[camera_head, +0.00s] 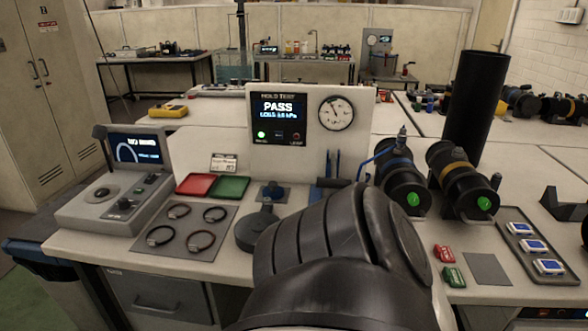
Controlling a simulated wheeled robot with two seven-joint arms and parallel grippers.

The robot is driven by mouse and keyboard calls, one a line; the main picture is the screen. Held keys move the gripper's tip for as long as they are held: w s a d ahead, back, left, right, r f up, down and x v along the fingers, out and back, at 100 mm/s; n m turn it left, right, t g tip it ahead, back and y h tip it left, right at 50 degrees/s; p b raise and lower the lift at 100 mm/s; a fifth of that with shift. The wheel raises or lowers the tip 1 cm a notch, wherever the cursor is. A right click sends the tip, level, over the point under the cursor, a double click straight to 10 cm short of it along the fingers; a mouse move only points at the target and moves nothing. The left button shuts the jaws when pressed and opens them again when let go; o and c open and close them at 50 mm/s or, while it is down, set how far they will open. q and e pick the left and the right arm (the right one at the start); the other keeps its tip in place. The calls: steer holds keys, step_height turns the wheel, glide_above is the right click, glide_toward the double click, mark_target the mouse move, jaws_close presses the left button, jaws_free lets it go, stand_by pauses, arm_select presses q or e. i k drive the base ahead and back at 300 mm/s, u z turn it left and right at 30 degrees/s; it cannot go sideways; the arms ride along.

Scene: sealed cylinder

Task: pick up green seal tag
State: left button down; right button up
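A small green seal tag (453,277) lies on the bench near its front edge, right of centre. A similar red seal tag (444,253) lies just behind it. A large dark arm link of mine fills the bottom centre, left of the tags, and hides the bench there. Neither gripper's fingers can be made out, and nothing is seen touching the green tag.
A grey square pad (488,268) and a tray of blue-and-white items (520,228) lie right of the tags. Two black cylinders (403,185) (464,184) with green end marks lie behind. A tester reading PASS (357,150) stands at the back.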

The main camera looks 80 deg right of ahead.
mark_target(454, 278)
steer(key=u, duration=0.05)
steer(key=k, duration=0.85)
steer(key=z, duration=0.4)
